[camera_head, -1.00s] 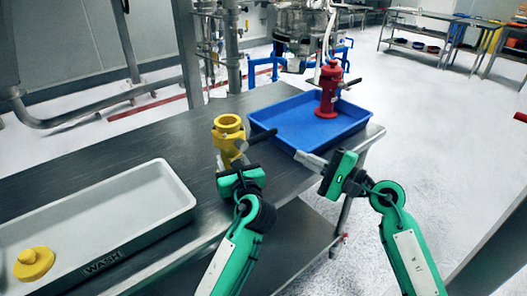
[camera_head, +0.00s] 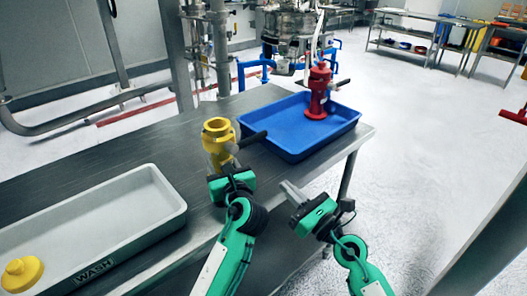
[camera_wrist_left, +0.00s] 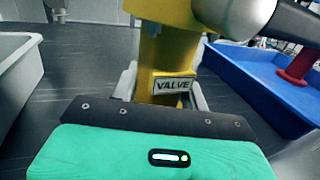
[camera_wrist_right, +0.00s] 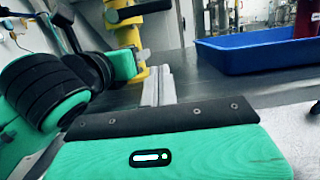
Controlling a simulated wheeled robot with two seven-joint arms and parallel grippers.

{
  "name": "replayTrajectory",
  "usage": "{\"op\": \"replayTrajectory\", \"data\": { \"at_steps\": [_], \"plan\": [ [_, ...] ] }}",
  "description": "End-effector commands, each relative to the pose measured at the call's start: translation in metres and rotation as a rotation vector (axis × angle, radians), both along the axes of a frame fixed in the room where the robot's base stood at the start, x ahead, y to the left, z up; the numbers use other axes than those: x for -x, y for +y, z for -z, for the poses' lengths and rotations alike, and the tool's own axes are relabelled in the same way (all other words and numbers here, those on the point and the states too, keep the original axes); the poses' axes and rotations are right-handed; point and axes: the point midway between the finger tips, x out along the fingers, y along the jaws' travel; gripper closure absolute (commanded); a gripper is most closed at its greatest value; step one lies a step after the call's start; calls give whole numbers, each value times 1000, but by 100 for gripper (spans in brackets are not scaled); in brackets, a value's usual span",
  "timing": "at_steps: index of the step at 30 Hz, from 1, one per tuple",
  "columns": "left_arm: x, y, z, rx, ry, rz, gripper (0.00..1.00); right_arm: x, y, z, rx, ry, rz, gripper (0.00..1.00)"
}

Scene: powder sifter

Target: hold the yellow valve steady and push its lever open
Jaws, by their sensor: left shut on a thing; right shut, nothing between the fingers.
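The yellow valve (camera_head: 219,140) stands upright on the metal table, with a black-handled lever (camera_head: 252,139) pointing right from its side. My left gripper (camera_head: 225,170) is shut on the valve's lower body; in the left wrist view its fingers flank the valve (camera_wrist_left: 166,58) just behind the VALVE label. My right gripper (camera_head: 289,190) is shut and empty, to the right of the valve and in front of the lever, apart from both. The right wrist view shows its closed fingers (camera_wrist_right: 158,86), with part of the valve (camera_wrist_right: 127,34) and the lever (camera_wrist_right: 140,11) beyond.
A blue tray (camera_head: 290,151) with a red valve (camera_head: 319,92) in it stands at the right end of the metal table (camera_head: 115,143). A grey WASH tray (camera_head: 150,226) with a yellow cap (camera_head: 22,273) is at the left. The table's front edge lies near my right gripper.

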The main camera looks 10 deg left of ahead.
Motion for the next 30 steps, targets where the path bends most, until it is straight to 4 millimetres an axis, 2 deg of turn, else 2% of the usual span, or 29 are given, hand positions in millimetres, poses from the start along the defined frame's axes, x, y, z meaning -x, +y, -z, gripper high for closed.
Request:
{"op": "replayTrajectory", "data": {
  "at_steps": [6, 11, 23, 30],
  "plan": [
    [0, 0, 0, 0, 0, 0, 100, -2, 2, -1, 1, -1, 0, 100],
    [0, 0, 0, 0, 0, 0, 100, -12, 15, -6, 0, -3, 0, 100],
    [0, 0, 0, 0, 0, 0, 100, -63, 80, -27, 0, -2, -1, 100],
    [0, 0, 0, 0, 0, 0, 100, -61, 77, -54, 0, -4, 0, 100]
  ]
}}
